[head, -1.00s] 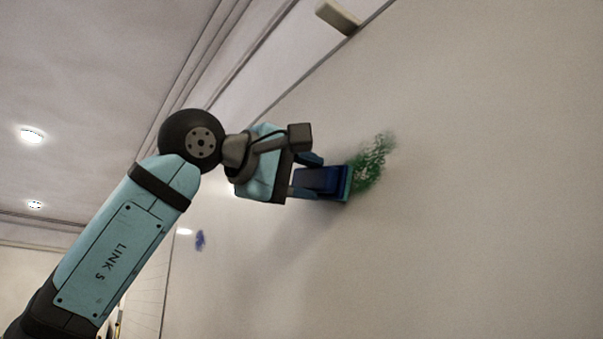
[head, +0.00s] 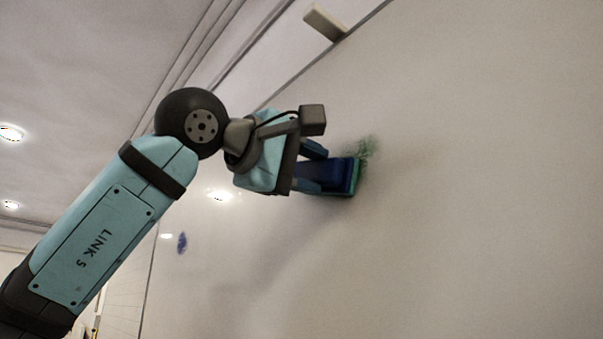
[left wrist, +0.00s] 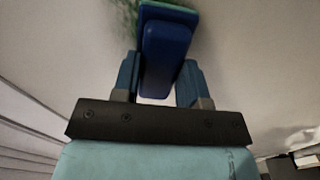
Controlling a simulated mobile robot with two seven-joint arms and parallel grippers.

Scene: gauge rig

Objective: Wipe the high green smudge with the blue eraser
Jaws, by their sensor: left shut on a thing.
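The green smudge (head: 366,147) is a faint patch on the pale board, just above the eraser in the head view. The blue eraser (head: 338,176) has a green pad on its far face, which appears to be against the board. My left gripper (head: 318,168) is shut on the eraser and holds it at the smudge's lower edge. In the left wrist view the eraser (left wrist: 165,50) sits between both fingers, with some green smudge (left wrist: 122,12) beside it at the top. The eraser hides part of the board. My right gripper is not in view.
The pale board (head: 460,200) fills the right side and is otherwise clear near the eraser. A small blue smudge (head: 182,242) lies on it at lower left. A beige block (head: 324,22) sits at the board's top edge.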

